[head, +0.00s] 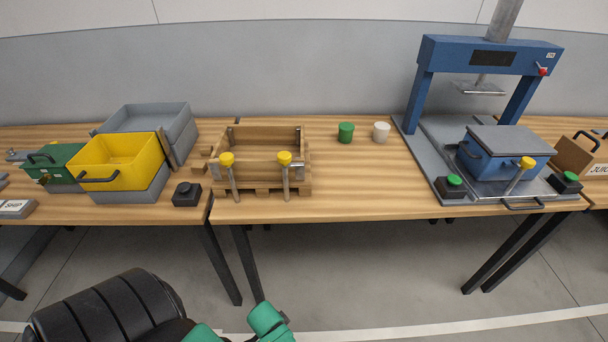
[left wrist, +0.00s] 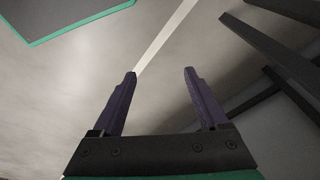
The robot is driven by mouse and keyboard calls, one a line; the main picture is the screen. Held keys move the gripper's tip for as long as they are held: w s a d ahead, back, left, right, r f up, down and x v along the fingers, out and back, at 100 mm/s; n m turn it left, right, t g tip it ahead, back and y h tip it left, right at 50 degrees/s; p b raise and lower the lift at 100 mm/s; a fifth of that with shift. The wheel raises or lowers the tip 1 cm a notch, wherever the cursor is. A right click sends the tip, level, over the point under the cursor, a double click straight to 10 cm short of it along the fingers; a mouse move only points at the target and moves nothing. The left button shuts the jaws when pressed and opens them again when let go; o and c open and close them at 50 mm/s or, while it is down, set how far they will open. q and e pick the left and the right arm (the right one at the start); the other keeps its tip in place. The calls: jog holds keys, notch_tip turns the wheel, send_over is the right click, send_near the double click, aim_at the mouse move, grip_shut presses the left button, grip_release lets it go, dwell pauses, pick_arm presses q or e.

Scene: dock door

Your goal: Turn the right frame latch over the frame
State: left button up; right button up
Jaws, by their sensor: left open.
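The right frame latch (head: 285,178) is a grey bar with a yellow knob at its top. It stands upright at the front right of the wooden frame (head: 297,139). A matching left latch (head: 233,183) stands at the front left, tilted slightly. The frame sits on a small wooden pallet on the table. My left gripper (left wrist: 160,76) is open and empty in the left wrist view, with bare floor beyond its fingers. In the head view only part of my arm shows at the bottom, well below the table. My right gripper is in neither view.
A black button box (head: 187,194) stands left of the frame, beside a yellow bin (head: 121,158). A green cup (head: 346,132) and a white cup (head: 381,132) stand to the right. A blue press (head: 425,63) stands farther right. The tabletop (head: 365,185) right of the frame is clear.

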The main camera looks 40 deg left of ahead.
pick_arm(q)
jog(key=w+a+r+t+p, duration=0.1)
jog(key=w+r, duration=0.2)
jog(key=r, duration=0.5)
jog(key=w+a+r+t, duration=0.1)
jog(key=w+r, duration=0.3)
jog(key=r, duration=0.3)
jog(key=m+t+h+p, duration=0.15)
jog(key=m+t, duration=1.25)
jog(key=m, duration=2.2)
send_near(289, 154)
jog(key=shift+n+h, duration=0.3)
jog(key=shift+h, duration=0.15)
jog(key=w+p, duration=0.1)
jog(key=w, duration=0.4)
jog(key=w+p, duration=0.2)
jog(key=w, duration=0.4)
jog(key=shift+w+d+f, duration=0.15)
jog(key=shift+w+f, duration=0.05)
jog(key=shift+w, duration=0.05)
jog(key=shift+w+d+f, duration=0.1)
jog(key=shift+w, duration=0.25)
